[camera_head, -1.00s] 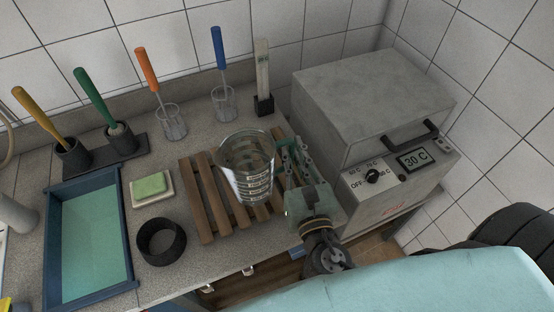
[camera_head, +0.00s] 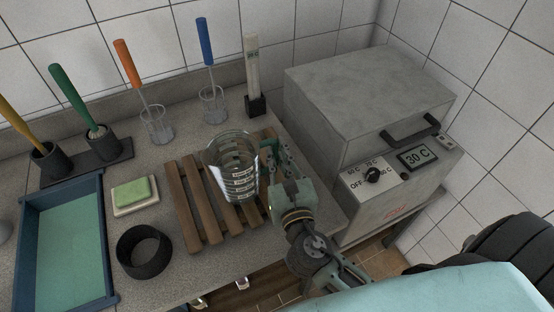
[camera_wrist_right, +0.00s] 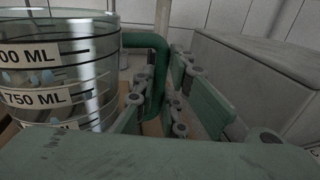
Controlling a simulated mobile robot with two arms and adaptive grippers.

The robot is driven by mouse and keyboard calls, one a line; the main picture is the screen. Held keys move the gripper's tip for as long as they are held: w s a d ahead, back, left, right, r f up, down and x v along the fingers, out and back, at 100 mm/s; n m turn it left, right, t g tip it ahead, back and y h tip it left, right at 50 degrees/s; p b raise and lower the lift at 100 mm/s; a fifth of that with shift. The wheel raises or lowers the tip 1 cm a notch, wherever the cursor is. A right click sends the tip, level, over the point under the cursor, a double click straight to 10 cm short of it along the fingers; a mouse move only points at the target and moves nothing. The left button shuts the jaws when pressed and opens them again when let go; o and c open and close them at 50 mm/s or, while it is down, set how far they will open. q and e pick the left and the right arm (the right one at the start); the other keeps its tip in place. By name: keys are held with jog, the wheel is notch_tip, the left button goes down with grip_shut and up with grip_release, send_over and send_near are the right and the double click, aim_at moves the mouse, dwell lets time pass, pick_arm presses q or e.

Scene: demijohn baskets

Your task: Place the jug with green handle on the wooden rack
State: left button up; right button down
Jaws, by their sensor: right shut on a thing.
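The clear jug (camera_head: 236,172) with black ML markings is over the right part of the wooden rack (camera_head: 187,205) and looks close to upright. I cannot tell whether its base touches the slats. My right gripper (camera_head: 273,160) is on the jug's right side, shut on its handle. In the right wrist view, the green handle (camera_wrist_right: 158,68) runs between the fingers of the gripper (camera_wrist_right: 165,100), and the jug's marked wall (camera_wrist_right: 60,75) fills the left side. The jug's base is hidden there. My left gripper is not in view.
A grey heater box (camera_head: 365,105) stands close on the right. Glass holders with orange (camera_head: 157,122) and blue (camera_head: 212,104) brushes stand behind. The rack's left slats are bare.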

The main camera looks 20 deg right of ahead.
jog(key=shift+r, duration=0.15)
jog(key=c, duration=1.8)
grip_release()
jog(key=shift+f, duration=0.2)
jog(key=shift+r, duration=0.1)
jog(key=s+a+b, duration=0.2)
jog(key=s+b, duration=0.2)
jog(key=s, duration=0.8)
